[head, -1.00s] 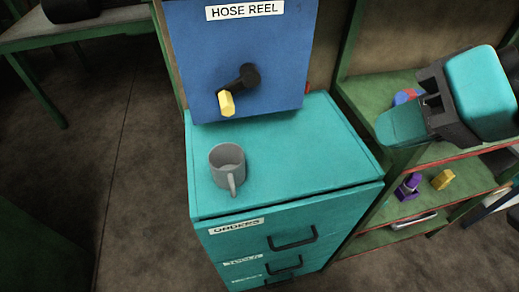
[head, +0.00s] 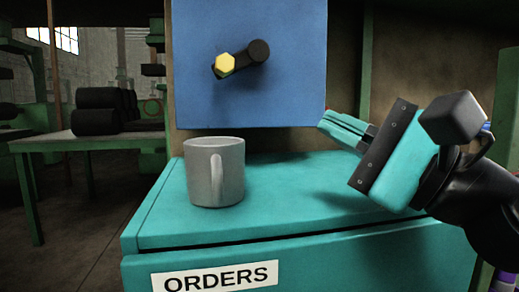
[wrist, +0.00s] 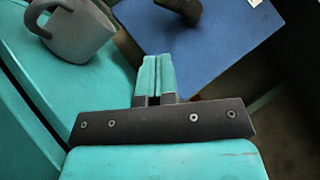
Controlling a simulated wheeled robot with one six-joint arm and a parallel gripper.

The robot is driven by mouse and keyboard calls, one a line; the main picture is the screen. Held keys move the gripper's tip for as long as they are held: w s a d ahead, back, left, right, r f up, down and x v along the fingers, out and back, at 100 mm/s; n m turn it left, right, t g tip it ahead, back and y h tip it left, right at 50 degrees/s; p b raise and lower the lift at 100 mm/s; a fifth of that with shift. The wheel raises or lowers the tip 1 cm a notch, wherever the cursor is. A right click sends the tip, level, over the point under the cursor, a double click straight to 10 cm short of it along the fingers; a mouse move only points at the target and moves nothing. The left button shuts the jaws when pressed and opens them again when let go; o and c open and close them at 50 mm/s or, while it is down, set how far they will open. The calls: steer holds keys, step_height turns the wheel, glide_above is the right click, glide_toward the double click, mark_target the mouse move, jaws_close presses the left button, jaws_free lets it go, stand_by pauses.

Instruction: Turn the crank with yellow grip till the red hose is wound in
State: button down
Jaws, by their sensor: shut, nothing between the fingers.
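The crank is a black arm on the blue hose reel panel (head: 285,90), with its hub at the right and its yellow grip (head: 225,64) at the lower left end. The black crank (head: 243,58) shows partly at the top of the wrist view (wrist: 182,8), where the yellow grip is out of frame. My gripper (head: 324,118) is shut and empty, low at the panel's bottom right corner, to the right of the crank and apart from it. Its closed teal fingers also show in the wrist view (wrist: 156,62). The red hose is not clearly visible.
A grey mug (head: 214,174) stands on the teal cabinet (head: 290,215), below and left of the crank, handle toward me. The cabinet top right of the mug is clear. A bench with black rolls (head: 98,112) stands behind at left. Green shelving frames the right side.

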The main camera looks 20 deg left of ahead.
steer(key=shift+w+f+m, duration=0.15)
steer(key=shift+f+m, duration=0.25)
steer(key=shift+f, duration=0.2)
steer(key=shift+w+r+t, duration=0.1)
steer(key=shift+r+t, duration=0.05)
steer(key=shift+t, duration=0.25)
steer(key=shift+w+a+r+m+p, duration=0.1)
steer(key=shift+a+r+m+p, duration=0.05)
steer(key=shift+r+m+p, duration=0.15)
steer(key=p, duration=0.8)
glide_toward(243, 58)
steer(key=a+f, duration=0.1)
steer(key=a, duration=0.2)
steer(key=shift+s+a+r+p, duration=0.3)
steer(key=shift+s+a+p, duration=0.1)
steer(key=shift+a, duration=0.2)
steer(key=shift+s+a+r+p, duration=0.3)
steer(key=shift+s+a+p, duration=0.05)
steer(key=shift+a, duration=0.25)
